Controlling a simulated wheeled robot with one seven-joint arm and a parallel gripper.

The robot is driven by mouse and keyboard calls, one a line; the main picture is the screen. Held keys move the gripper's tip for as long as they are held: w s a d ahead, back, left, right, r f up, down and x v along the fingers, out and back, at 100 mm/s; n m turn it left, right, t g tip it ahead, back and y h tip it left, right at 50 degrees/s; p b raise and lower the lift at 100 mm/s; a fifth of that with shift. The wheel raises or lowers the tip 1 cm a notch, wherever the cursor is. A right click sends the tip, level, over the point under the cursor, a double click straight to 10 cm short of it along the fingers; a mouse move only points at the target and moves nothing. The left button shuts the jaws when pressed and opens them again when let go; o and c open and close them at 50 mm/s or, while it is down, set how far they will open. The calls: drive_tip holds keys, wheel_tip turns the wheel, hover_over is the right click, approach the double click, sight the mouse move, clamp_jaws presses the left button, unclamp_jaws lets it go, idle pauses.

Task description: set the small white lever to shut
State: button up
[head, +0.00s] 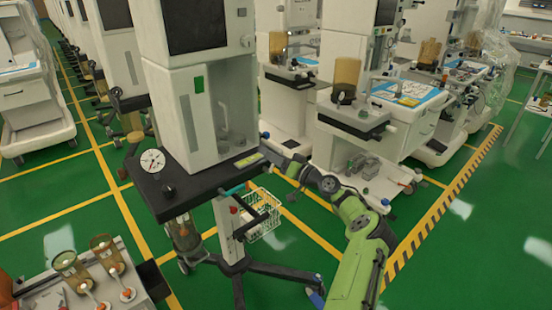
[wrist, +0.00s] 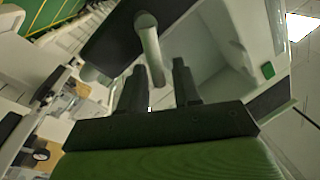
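A pale, rounded lever-like rod (wrist: 151,48) shows in the wrist view, ahead of my gripper (wrist: 160,85) and lined up with the gap between its fingers. I take it for the small white lever; contact with a finger cannot be told. The two dark fingers stand apart, with nothing clearly clamped between them. In the head view my gripper (head: 266,148) is at the right side of the nearest anaesthesia cart (head: 178,125), by its dark worktop (head: 205,182). The lever is too small to make out there.
A round gauge (head: 152,161) stands at the worktop's left end. A white wire basket (head: 264,222) hangs below the worktop, near my arm. More carts stand behind on the right (head: 365,115). A table with amber canisters (head: 103,249) is at lower left. Green floor is open at lower right.

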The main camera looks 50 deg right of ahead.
drive_tip(key=shift+s, duration=0.1)
drive_tip(key=s+f+p, duration=0.1)
drive_tip(key=s+p, duration=0.2)
drive_tip(key=s, duration=1.2)
drive_tip(key=shift+s+d+f, duration=0.25)
drive_tip(key=shift+d+f, duration=0.05)
drive_tip(key=shift+d, duration=0.15)
